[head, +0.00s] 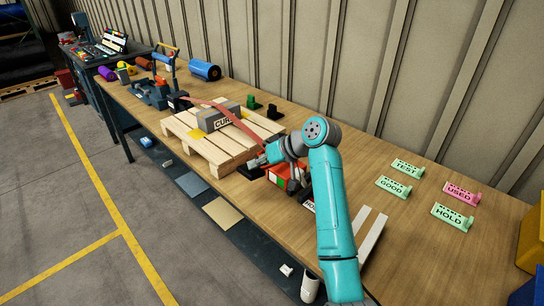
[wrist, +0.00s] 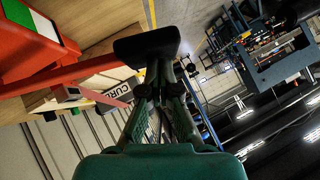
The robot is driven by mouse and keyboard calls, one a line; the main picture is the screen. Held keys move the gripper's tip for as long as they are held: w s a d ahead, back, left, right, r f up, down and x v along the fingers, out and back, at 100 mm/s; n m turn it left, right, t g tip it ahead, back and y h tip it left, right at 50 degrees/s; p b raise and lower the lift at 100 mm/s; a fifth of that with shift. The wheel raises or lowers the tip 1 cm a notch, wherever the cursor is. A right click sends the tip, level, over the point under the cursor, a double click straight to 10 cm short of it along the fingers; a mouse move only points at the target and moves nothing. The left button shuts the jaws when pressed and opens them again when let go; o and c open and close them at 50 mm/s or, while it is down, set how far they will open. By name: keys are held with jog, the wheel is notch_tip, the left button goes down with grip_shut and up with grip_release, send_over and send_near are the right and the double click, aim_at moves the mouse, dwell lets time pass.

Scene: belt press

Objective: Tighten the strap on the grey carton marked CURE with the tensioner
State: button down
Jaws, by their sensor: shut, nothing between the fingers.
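The grey carton marked CURE (head: 208,118) sits on a wooden pallet (head: 190,141) on the bench; its label also shows in the wrist view (wrist: 106,65). A red strap (head: 243,124) runs across the carton towards my side, and a red band (wrist: 58,76) crosses the wrist view. A red tool with a green and white face (head: 279,181) stands beside my arm, large in the wrist view (wrist: 28,62); it may be the tensioner. My gripper (head: 251,168) is shut and empty beside it, with its dark fingertips close together in the wrist view (wrist: 148,45). My arm partly hides the tool.
Green TEST (head: 408,168), GOOD (head: 394,187) and HOLD (head: 453,216) holders and a pink USED holder (head: 463,193) stand at the right. A blue roll (head: 205,70) and a blue device (head: 150,92) are farther along the bench.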

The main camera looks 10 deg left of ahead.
jog(key=shift+w+d+r, duration=0.2)
jog(key=shift+w+r, duration=0.05)
jog(key=shift+r, duration=0.4)
jog(key=shift+w+d+r, duration=0.15)
jog(key=shift+w+r, duration=0.05)
jog(key=shift+r, duration=0.5)
jog(key=shift+w+d+r, duration=0.2)
jog(key=shift+w+r, duration=0.1)
jog(key=shift+r, duration=0.45)
jog(key=shift+w+d+r, duration=0.25)
jog(key=shift+r, duration=0.45)
jog(key=shift+w+d+r, duration=0.2)
jog(key=shift+w+r, duration=0.1)
jog(key=shift+r, duration=0.45)
dwell(0.8)
jog(key=shift+s+a+f, duration=0.2)
jog(key=shift+s+f, duration=0.05)
jog(key=shift+f, duration=0.45)
jog(key=shift+s+a+f, duration=0.15)
jog(key=shift+s+f, duration=0.1)
jog(key=shift+f, duration=0.4)
jog(key=shift+s+a+f, duration=0.2)
jog(key=shift+s+f, duration=0.05)
jog(key=shift+f, duration=0.45)
